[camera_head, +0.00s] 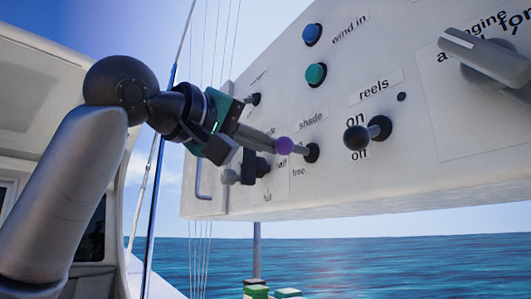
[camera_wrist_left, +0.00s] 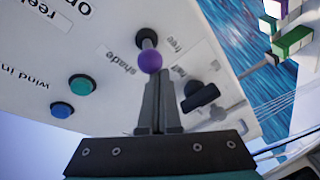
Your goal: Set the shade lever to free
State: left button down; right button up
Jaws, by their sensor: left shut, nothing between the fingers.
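The shade lever has a purple ball knob (camera_head: 284,146) on a short stem rising from a black base on the white panel (camera_head: 240,195). The word "shade" is printed above it and "free" below it. The knob sticks out toward the left, roughly level with its base. In the left wrist view the purple knob (camera_wrist_left: 150,62) is just beyond the fingertips. My left gripper (camera_head: 273,144) is shut and empty, its tips at the knob; I cannot tell whether they touch. It hides part of the panel around the lever. My right gripper is in neither view.
To the right is the reels lever with a black knob (camera_head: 356,137). Blue (camera_head: 312,34) and green (camera_head: 316,74) buttons sit above. A large grey handle (camera_head: 485,55) is at top right. A black control (camera_wrist_left: 200,97) stands close beside the fingers.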

pick_arm(q)
jog(key=f+t+h+b, duration=0.1)
jog(key=b, duration=0.2)
jog(key=shift+f+n+t, duration=0.2)
jog(key=shift+n+t, duration=0.1)
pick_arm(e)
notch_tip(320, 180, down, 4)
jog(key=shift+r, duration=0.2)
pick_arm(q)
notch_tip(320, 180, up, 3)
jog(key=w+a+p, duration=0.2)
jog(key=w+p, duration=0.1)
jog(key=p, duration=0.2)
jog(key=f+b+v, duration=0.1)
jog(key=b+v, duration=0.3)
jog(key=v, duration=0.6)
jog(key=shift+f, duration=0.3)
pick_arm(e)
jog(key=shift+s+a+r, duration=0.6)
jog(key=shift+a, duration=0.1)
pick_arm(q)
jog(key=shift+s, duration=0.2)
